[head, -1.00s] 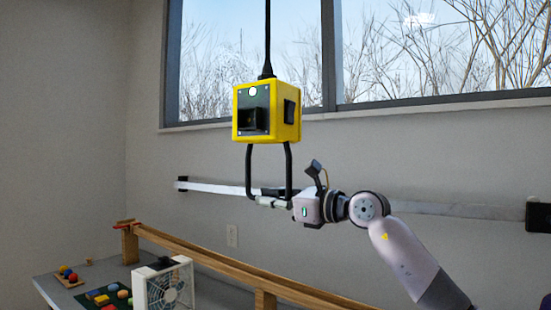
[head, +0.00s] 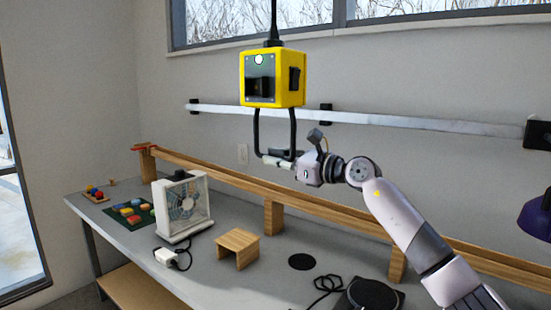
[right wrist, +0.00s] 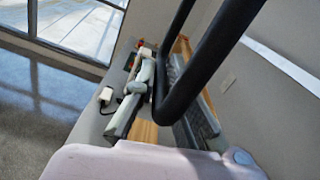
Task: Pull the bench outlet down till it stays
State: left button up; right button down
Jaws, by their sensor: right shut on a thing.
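The bench outlet is a yellow box (head: 272,78) with a dark socket face, hanging on a black cord above the workbench in the head view. A black U-shaped handle (head: 256,130) hangs below it. My right gripper (head: 277,160) is at the bottom bar of the handle and shut on it. In the right wrist view the handle's black bar (right wrist: 205,60) runs down to the gripper fingers (right wrist: 165,100). The box itself is outside that view. My left gripper is not in view.
A metal wall bar (head: 380,122) runs behind the outlet. The air around the outlet is clear.

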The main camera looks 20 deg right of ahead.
jog(key=c, duration=1.7)
grip_release()
jog(key=shift+s, duration=0.15)
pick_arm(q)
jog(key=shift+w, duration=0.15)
pick_arm(e)
jog(key=shift+o, duration=0.2)
jog(key=shift+w+d+f, duration=0.15)
jog(key=shift+w+d, duration=0.1)
jog(key=shift+w, duration=0.05)
jog(key=shift+s+d, duration=0.15)
jog(key=shift+s, duration=0.35)
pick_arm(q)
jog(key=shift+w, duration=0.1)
pick_arm(e)
jog(key=v, duration=1.1)
jog(key=shift+d, duration=0.25)
jog(key=shift+w+f, duration=0.1)
jog(key=shift+w, duration=0.05)
